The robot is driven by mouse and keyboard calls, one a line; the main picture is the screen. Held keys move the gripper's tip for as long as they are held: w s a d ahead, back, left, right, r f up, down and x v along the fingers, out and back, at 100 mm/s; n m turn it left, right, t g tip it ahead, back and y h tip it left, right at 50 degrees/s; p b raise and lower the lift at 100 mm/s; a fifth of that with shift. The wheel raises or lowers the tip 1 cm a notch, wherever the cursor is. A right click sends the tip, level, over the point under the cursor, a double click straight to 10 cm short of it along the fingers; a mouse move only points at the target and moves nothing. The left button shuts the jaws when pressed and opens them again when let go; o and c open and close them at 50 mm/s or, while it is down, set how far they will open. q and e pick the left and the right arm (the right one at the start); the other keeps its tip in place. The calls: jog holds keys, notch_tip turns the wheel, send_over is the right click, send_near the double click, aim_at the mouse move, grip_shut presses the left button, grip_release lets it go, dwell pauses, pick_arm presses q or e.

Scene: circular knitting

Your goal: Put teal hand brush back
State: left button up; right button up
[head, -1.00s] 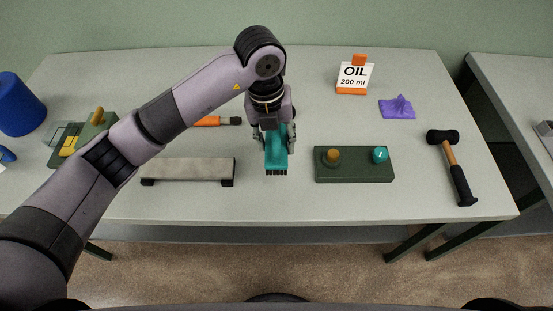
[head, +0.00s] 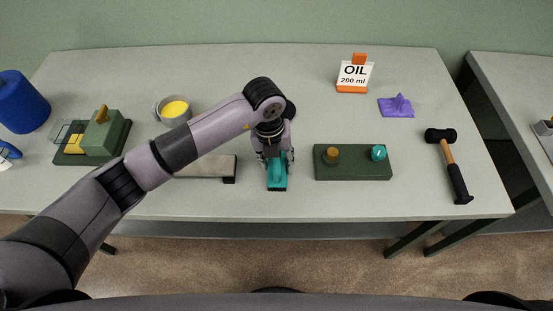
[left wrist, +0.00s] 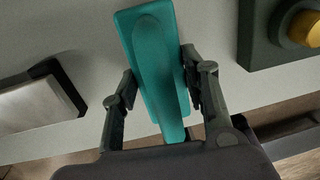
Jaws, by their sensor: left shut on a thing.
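The teal hand brush (head: 277,181) is at the front middle of the grey table in the head view. My left gripper (head: 276,160) is shut on it. In the left wrist view the brush (left wrist: 152,60) lies between the two fingers of my left gripper (left wrist: 160,95). The brush's bristles are hidden, and I cannot tell whether it touches the table. My right gripper is not in view.
A dark green block with two knobs (head: 353,173) lies right of the brush. A grey bar on black feet (head: 208,166) lies left, partly behind my arm. A pot (head: 173,110) is behind my arm.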

pick_arm(q)
jog(key=o, duration=0.9)
jog(key=shift+f, duration=0.1)
jog(key=o, duration=0.5)
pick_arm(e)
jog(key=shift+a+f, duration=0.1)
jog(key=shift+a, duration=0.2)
pick_arm(q)
jog(key=shift+r, duration=0.7)
jog(key=shift+a+r+b, duration=0.2)
jog(key=shift+r+b, duration=0.3)
jog(key=shift+r, duration=1.3)
jog(key=shift+a+r+b, duration=0.2)
jog(key=shift+r+b, duration=0.25)
jog(key=shift+r, duration=1.4)
jog(key=shift+a+r+b, duration=0.2)
jog(key=shift+r+b, duration=0.3)
jog(key=shift+r, duration=1.3)
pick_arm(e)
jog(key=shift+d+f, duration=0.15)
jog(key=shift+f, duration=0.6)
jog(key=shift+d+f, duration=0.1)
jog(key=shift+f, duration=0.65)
